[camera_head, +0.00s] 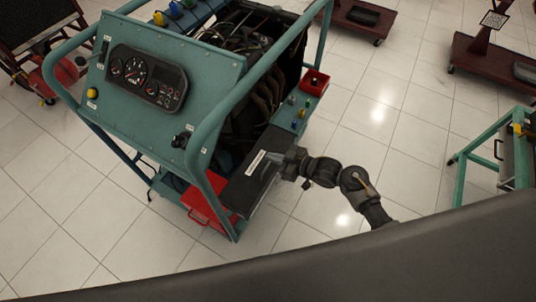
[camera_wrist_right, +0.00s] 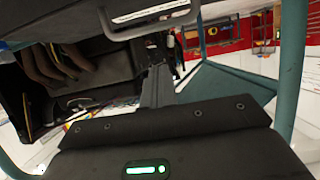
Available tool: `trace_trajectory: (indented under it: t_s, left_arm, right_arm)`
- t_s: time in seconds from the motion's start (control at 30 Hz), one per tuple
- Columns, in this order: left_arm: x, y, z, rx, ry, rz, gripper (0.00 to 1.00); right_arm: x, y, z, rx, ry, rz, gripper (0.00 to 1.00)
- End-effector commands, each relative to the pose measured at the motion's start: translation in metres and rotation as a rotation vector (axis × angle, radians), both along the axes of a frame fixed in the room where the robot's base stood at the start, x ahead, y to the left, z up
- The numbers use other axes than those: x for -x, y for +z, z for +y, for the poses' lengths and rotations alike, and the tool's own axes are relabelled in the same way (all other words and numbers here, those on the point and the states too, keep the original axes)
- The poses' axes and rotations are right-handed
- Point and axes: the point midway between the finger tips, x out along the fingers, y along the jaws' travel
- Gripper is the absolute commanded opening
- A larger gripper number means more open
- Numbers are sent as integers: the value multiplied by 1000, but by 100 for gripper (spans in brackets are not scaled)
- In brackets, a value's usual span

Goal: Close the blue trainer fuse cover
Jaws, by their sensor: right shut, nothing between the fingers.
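The blue trainer (camera_head: 222,75) is a teal tube frame with a gauge panel and an engine inside. A flat black cover (camera_head: 245,184) with a white label lies at its lower right side, and I take it for the fuse cover. A black part with a white label (camera_wrist_right: 150,13) also shows at the top of the right wrist view. My right gripper (camera_head: 282,158) is shut and empty at the right edge of the cover. I cannot tell whether it touches. Its dark fingers (camera_wrist_right: 157,85) show in the right wrist view. My left gripper is out of view.
A red box (camera_head: 206,206) sits on the trainer's low front corner and a red tray (camera_head: 315,82) at its far right. The teal tube (camera_head: 209,192) rises left of the cover. Another teal frame (camera_head: 476,145) stands far right. The tiled floor between is clear.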

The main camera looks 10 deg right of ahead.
Motion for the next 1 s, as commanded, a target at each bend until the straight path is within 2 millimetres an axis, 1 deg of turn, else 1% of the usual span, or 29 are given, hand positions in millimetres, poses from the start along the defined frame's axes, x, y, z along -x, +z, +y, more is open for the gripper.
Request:
trace_trajectory:
  t_s: [0.03,0.2,0.3,0.4,0.53,0.9,0.97,1.0]
  left_arm:
    - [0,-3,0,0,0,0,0]
    - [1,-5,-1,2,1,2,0]
    - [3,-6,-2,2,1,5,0]
    - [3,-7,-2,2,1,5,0]
    - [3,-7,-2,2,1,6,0]
    - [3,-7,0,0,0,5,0]
    - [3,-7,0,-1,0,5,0]
    - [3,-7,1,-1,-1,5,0]
  right_arm:
    - [8,0,-9,2,1,-2,0]
    - [29,10,-32,0,1,-3,0]
    - [37,13,-42,-1,1,-3,0]
    - [43,16,-47,-2,1,-2,0]
    - [45,18,-50,-3,2,-3,0]
    - [44,18,-51,10,3,-18,0]
    - [38,10,-60,32,-29,-20,0]
    - [34,-2,-69,48,-59,-7,0]
